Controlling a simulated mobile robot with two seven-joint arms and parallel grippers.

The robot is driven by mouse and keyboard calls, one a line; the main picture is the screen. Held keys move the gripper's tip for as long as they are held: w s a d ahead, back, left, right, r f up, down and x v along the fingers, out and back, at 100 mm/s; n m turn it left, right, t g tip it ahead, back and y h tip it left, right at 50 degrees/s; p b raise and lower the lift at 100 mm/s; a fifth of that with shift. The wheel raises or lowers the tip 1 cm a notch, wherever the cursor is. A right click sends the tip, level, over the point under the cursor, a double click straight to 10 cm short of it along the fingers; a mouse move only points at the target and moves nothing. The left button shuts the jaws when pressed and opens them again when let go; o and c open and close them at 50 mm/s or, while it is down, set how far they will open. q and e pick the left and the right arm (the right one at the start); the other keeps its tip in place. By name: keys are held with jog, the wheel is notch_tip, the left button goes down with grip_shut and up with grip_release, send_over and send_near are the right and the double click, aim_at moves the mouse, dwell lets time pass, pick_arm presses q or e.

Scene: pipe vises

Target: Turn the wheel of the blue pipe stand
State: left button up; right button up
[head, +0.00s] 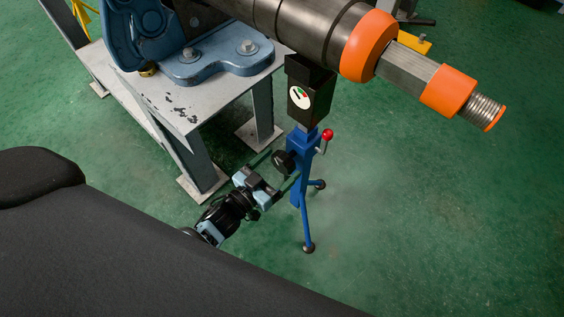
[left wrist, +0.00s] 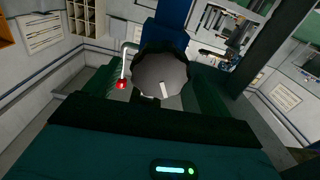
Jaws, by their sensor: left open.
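The blue pipe stand (head: 301,190) stands on the green floor under the pipe's near end, with a black head holding a round dial. Its wheel (head: 283,161) is a dark knob on the left side of the blue post. In the left wrist view the wheel (left wrist: 160,72) is a scalloped dark disc with a pale mark, straight ahead. My left gripper (head: 282,166) is open, its fingers reaching toward the wheel, one on each side. Whether the fingers touch the wheel I cannot tell. The right gripper is not in view.
A red-ball lever (head: 327,136) sticks out of the post close to the wheel; its ball also shows in the left wrist view (left wrist: 122,85). A grey metal table (head: 178,112) with a blue vise (head: 205,62) stands left. The pipe (head: 300,25) with orange collars passes above. The right floor is clear.

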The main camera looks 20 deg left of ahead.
pick_arm(q)
jog(key=shift+x, duration=0.85)
jog(key=shift+c, duration=0.3)
jog(key=c, duration=0.9)
jog(key=shift+m, duration=0.3)
jog(key=shift+m, duration=0.9)
jog(key=m, duration=0.5)
jog(key=shift+b, duration=0.35)
jog(key=m+b, duration=0.1)
jog(key=m, duration=0.4)
jog(key=shift+s+d+f+m, duration=0.1)
jog(key=shift+m, duration=1.4)
